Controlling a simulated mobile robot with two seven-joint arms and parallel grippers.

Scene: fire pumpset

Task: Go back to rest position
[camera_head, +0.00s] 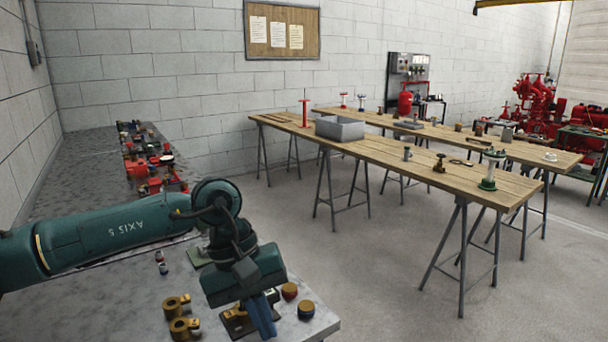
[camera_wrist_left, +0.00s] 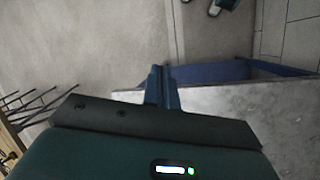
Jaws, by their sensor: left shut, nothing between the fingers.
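My left arm comes in from the left in the head view, dark green. My left gripper (camera_head: 262,318) is low over the near corner of the grey workbench (camera_head: 135,305), its blue fingers pointing down and shut with nothing between them. In the left wrist view the shut fingers of my left gripper (camera_wrist_left: 161,88) show near the bench edge (camera_wrist_left: 240,97), with bare floor beyond. My right gripper is in neither view.
Brass fittings (camera_head: 180,318) and small round caps (camera_head: 305,309) lie by the gripper. Red parts (camera_head: 150,165) line the bench farther back. Trestle tables (camera_head: 380,157) with a grey bin (camera_head: 340,128) stand to the right. The floor between (camera_head: 370,265) is clear.

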